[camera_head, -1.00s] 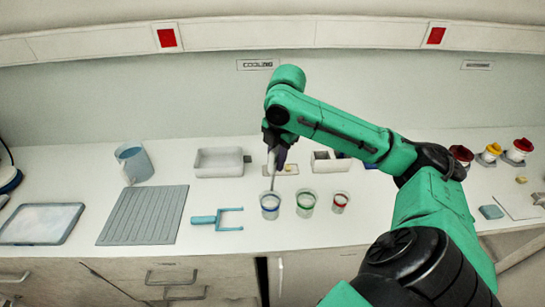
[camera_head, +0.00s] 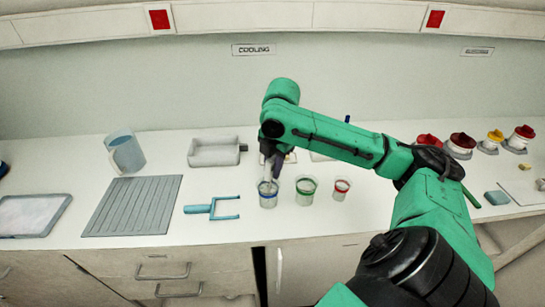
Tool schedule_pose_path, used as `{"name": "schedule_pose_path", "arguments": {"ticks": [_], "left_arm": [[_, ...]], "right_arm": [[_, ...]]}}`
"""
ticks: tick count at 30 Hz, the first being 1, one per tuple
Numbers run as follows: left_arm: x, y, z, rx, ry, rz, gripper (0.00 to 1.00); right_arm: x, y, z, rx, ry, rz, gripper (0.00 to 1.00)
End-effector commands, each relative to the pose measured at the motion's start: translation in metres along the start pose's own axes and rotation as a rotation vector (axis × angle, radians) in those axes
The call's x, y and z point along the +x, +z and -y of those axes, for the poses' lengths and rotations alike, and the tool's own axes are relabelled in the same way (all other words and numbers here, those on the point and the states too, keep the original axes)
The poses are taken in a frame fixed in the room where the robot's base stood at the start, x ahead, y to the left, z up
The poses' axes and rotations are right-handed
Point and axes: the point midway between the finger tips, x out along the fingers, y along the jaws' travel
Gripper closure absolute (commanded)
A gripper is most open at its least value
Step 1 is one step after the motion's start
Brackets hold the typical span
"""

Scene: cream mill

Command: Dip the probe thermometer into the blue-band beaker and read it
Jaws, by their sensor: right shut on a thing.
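The blue-band beaker (camera_head: 268,198) stands at the left of a short row, with the green-band beaker (camera_head: 306,194) and the red-band beaker (camera_head: 341,190) to its right. My right gripper (camera_head: 272,158) is just above and behind the blue-band beaker, shut on the probe thermometer (camera_head: 267,173). The thin probe points down at the beaker's mouth, and its lower end appears to be inside. How deep the tip is I cannot tell. The thermometer's upper part and any reading are hidden by my gripper and arm. My left gripper is not in view.
A blue fork-shaped tool (camera_head: 212,208) lies left of the beakers, beside a grey ribbed mat (camera_head: 133,205). A jug (camera_head: 125,153) and a white tray (camera_head: 214,153) stand behind. Red- and yellow-lidded jars (camera_head: 461,145) stand at the right. My right arm covers the middle right.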

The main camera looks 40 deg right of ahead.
Motion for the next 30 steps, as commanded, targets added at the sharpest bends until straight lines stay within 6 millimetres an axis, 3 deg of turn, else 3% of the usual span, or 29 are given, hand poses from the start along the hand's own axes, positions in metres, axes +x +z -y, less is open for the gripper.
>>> {"name": "schedule_pose_path", "arguments": {"ticks": [5,30], "left_arm": [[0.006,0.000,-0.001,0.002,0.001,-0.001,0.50],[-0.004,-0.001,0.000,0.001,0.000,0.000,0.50]], "right_arm": [[0.010,0.000,0.002,0.000,0.000,0.000,1.00],[0.011,0.001,0.002,0.000,0.000,0.000,1.00]]}}
